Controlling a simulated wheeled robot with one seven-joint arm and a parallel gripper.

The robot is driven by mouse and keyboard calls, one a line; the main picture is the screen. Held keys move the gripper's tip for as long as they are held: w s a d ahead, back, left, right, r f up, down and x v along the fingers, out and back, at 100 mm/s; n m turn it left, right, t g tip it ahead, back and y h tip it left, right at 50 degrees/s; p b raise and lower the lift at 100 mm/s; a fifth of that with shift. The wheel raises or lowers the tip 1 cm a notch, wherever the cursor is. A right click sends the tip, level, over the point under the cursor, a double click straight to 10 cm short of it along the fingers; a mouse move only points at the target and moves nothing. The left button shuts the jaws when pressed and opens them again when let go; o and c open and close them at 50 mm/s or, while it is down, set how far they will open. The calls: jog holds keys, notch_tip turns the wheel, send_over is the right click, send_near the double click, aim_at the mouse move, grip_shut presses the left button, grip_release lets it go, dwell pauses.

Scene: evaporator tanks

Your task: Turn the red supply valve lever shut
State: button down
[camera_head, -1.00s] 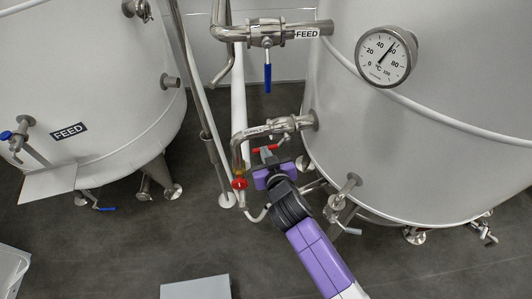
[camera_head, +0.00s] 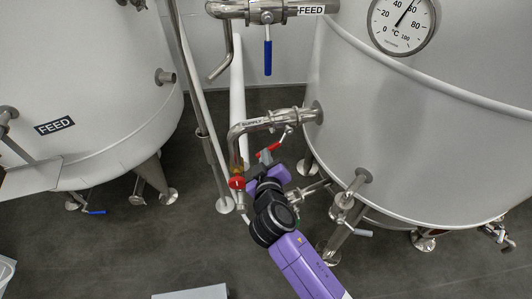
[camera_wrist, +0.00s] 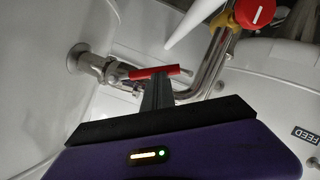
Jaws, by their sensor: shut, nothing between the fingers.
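The supply valve sits on the steel pipe labelled SUPPLY (camera_head: 254,123), which runs into the right tank. Its red lever (camera_head: 271,148) slants up to the right in the head view. In the wrist view the red lever (camera_wrist: 154,72) lies across the picture, just past my fingertips. My gripper (camera_head: 265,158) is shut and empty, with its dark fingers (camera_wrist: 157,88) pressed together at the lever. The fingertips look to be touching or very close to the lever; I cannot tell which. My gripper hides part of the pipework below.
A red round knob (camera_head: 237,183) on a yellow fitting is close left of my gripper. A blue-handled FEED valve (camera_head: 267,57) hangs above. The right tank (camera_head: 420,140) and left tank (camera_head: 90,80) flank the pipes. Grey floor (camera_head: 150,245) is open in front.

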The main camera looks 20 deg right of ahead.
jog(key=d+f+n+t+h+b, duration=0.2)
jog(key=d+f+n+b, duration=0.4)
jog(key=n+b, duration=0.3)
jog(key=shift+s+d+h+b, duration=0.2)
jog(key=shift+s+h+b, duration=0.25)
jog(key=shift+h+b, duration=0.75)
jog(key=shift+y+b, duration=0.3)
jog(key=shift+a, duration=0.1)
